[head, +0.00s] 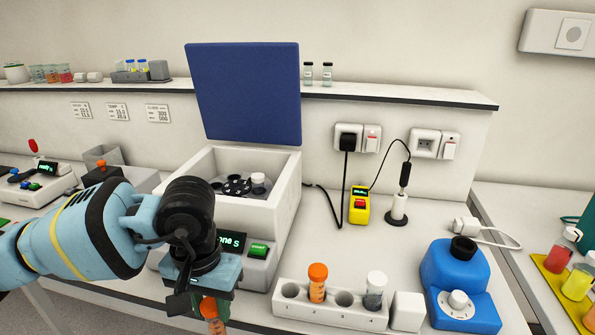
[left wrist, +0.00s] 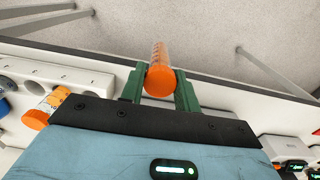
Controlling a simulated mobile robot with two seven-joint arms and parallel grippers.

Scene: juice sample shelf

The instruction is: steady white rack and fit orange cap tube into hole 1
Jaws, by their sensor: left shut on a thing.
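My left gripper (head: 208,300) is shut on an orange cap tube (head: 215,326), low at the front edge of the bench, left of the rack. In the left wrist view the tube (left wrist: 160,80) sits between the green fingers, its orange cap towards the camera. The white rack (head: 330,312) stands on the bench. Its leftmost hole (head: 290,290) looks empty, as does the third. Another orange cap tube (head: 317,283) stands in the second hole and a white cap tube (head: 375,289) in the fourth. My right gripper is not in view.
The centrifuge (head: 285,205) with its blue lid (head: 243,92) raised stands behind my left gripper. A white block (head: 407,311) is at the rack's right end, then a blue device (head: 456,280).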

